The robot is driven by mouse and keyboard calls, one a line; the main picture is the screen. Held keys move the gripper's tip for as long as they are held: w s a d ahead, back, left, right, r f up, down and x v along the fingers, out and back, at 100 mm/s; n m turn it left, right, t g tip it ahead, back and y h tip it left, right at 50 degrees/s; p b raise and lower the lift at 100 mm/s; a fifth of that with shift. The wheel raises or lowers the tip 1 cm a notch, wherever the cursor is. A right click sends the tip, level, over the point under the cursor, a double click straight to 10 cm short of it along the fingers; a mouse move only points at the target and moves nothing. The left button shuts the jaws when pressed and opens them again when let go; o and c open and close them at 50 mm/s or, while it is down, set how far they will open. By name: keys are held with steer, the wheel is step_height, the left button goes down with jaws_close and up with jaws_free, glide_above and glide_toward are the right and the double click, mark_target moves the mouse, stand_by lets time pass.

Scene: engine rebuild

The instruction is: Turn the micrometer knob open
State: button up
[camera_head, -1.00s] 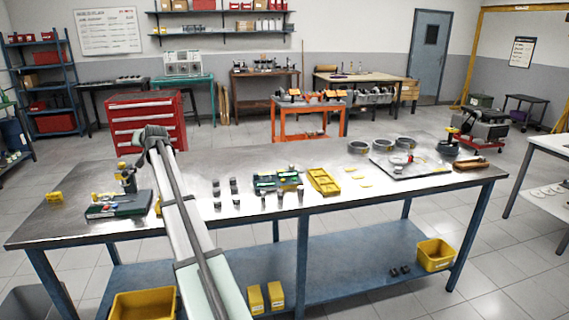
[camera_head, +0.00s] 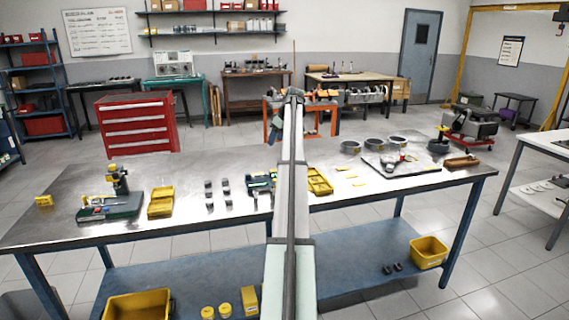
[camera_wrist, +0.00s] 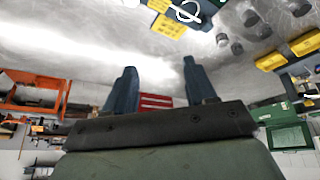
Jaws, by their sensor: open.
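A dark green base (camera_head: 110,207) with a dark, yellow-topped post stands at the left of the steel bench; small yellow and silver parts show on it. It may carry the micrometer, but the knob is too small to make out. My gripper (camera_wrist: 160,88) is open and empty in the wrist view, its two dark fingers well apart with nothing between them. In the head view my arm reaches over the bench's middle, right of the green base, and the fingers cannot be made out. A white ring-shaped part (camera_wrist: 188,11) shows at the top of the wrist view.
A yellow tray (camera_head: 161,202) stands right of the green base, with several dark cylinders (camera_head: 209,197) beyond it. Another yellow tray (camera_head: 320,182) lies right of my arm. A plate (camera_head: 400,164) with tools lies farther right. The bench's (camera_head: 60,228) front left is bare.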

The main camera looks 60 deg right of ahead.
steer(key=s+d+n+y, duration=0.1)
steer(key=s+d, duration=0.2)
steer(key=s, duration=0.4)
steer(key=shift+g, duration=0.4)
steer(key=x, duration=1.3)
steer(key=shift+w+d+f, duration=0.15)
steer(key=shift+d, duration=0.05)
steer(key=shift+c, duration=0.3)
jaws_close()
